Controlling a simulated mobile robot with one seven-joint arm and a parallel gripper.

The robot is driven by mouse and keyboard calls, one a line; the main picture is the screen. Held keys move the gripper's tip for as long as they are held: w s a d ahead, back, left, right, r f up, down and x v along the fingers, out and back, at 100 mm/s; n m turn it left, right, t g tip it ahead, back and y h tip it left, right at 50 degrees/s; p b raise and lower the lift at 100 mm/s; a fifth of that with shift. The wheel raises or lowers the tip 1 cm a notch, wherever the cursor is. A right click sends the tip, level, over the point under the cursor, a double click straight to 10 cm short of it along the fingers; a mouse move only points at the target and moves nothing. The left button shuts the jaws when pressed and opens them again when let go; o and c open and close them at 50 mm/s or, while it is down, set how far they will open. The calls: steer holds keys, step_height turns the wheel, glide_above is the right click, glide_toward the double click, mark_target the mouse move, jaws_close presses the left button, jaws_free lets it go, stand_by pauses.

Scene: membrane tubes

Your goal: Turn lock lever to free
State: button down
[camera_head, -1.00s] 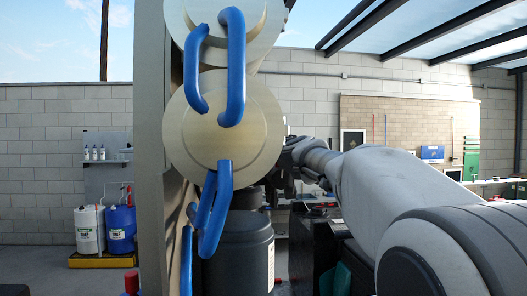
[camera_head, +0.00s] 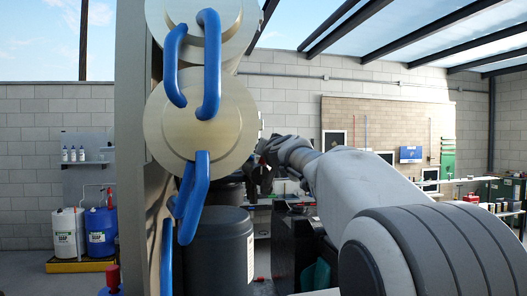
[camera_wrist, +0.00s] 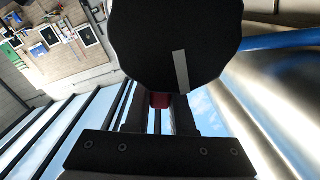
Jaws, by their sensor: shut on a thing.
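In the wrist view a small red piece (camera_wrist: 160,100), likely the lock lever's grip, sits between the two dark fingers of my gripper (camera_wrist: 159,108). My gripper is shut on it. A large black rounded part (camera_wrist: 180,40) with a grey strip is just beyond the fingers and hides most of the lever. In the head view my gripper (camera_head: 264,174) is at the right side of the lower membrane tube (camera_head: 203,118), partly behind it. The lever's angle cannot be told.
Blue bent pipes (camera_head: 191,195) run over the tube ends, close to the frame post (camera_head: 130,150). A dark drum (camera_head: 218,250) stands below the tubes. Blue and white canisters (camera_head: 100,232) stand at the left wall. A black cabinet (camera_head: 290,245) is under my arm.

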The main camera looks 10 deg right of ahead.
steer(key=c, duration=0.8)
jaws_free()
steer(key=shift+o, duration=0.2)
steer(key=s+b, duration=0.2)
steer(key=s, duration=1.5)
steer(key=shift+s, duration=0.25)
